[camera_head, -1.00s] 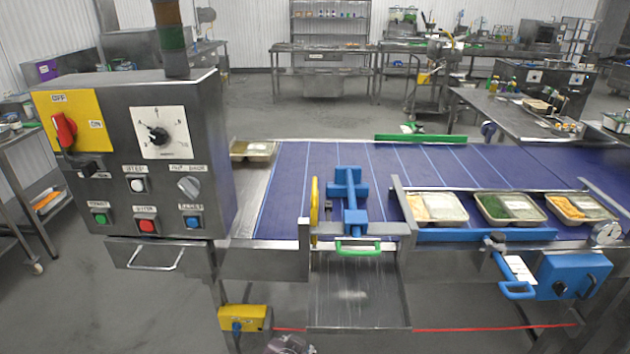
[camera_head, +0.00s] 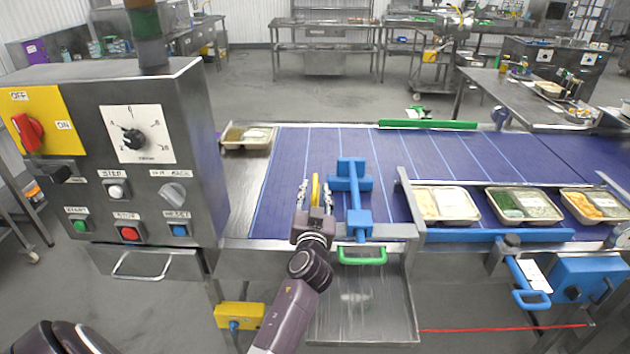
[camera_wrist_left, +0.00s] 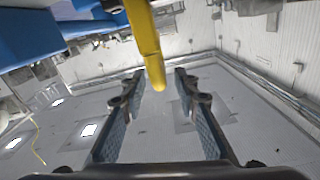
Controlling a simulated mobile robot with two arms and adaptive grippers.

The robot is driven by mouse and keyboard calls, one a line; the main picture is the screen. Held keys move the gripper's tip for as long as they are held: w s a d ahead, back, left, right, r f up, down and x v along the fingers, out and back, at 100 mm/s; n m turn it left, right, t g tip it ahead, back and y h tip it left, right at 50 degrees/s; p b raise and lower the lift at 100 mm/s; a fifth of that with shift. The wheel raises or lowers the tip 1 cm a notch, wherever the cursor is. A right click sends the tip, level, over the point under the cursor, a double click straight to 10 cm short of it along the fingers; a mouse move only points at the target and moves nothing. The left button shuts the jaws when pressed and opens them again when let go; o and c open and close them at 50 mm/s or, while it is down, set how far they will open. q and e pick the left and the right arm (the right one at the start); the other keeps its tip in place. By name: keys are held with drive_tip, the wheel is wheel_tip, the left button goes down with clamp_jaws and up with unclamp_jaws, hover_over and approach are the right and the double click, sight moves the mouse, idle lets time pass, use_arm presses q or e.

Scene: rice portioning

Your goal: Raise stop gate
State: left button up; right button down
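My right gripper does not show.
A control box (camera_head: 130,150) with buttons and knobs stands left of the belt. Several food trays (camera_head: 445,205) sit on the right of the conveyor behind a blue rail (camera_head: 500,236). One tray (camera_head: 247,138) is at the far left. A green handle (camera_head: 361,256) is right of my gripper.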

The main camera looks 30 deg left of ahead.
sight(315, 182)
use_arm(q)
drive_tip(key=x, duration=0.2)
drive_tip(key=shift+w+a+f, duration=0.1)
drive_tip(key=shift+w+a, duration=0.1)
drive_tip(key=shift+w, duration=0.1)
drive_tip(key=shift+w+a, duration=0.2)
drive_tip(key=shift+w, duration=0.2)
clamp_jaws()
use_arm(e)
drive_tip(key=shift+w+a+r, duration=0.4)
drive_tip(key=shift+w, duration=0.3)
